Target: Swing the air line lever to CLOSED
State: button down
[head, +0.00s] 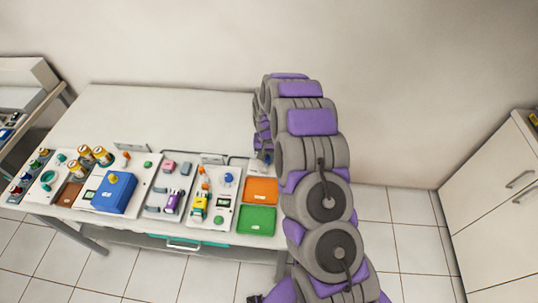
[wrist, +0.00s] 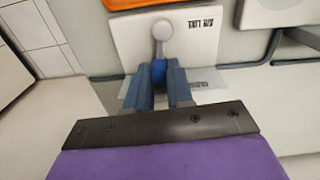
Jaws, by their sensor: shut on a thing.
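In the wrist view the air line lever (wrist: 160,48) has a round grey pivot and a light arm pointing toward my gripper, ending in a blue grip (wrist: 158,72). It is on a white panel (wrist: 130,40) with upside-down "AIR LINE" lettering. My gripper (wrist: 159,80) is shut on the blue grip, one finger on each side. Small print beside the right finger is too small to read, so I cannot tell which marking the lever points at. In the head view my arm hides most of the lever area at the table's right end.
In the head view an orange tray (head: 261,184) and a green tray (head: 257,211) lie left of my arm. A blue box (head: 114,186) and several small devices stand farther left on the white table (head: 160,108). The table's back is clear. A cabinet (head: 500,185) stands right.

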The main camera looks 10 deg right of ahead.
aim_at(267, 157)
jog(key=shift+a+n, duration=0.1)
jog(key=shift+n, duration=0.2)
jog(key=c, duration=1)
grip_release()
notch_tip(267, 157, up, 17)
jog(key=p, duration=0.2)
jog(key=shift+r, duration=0.15)
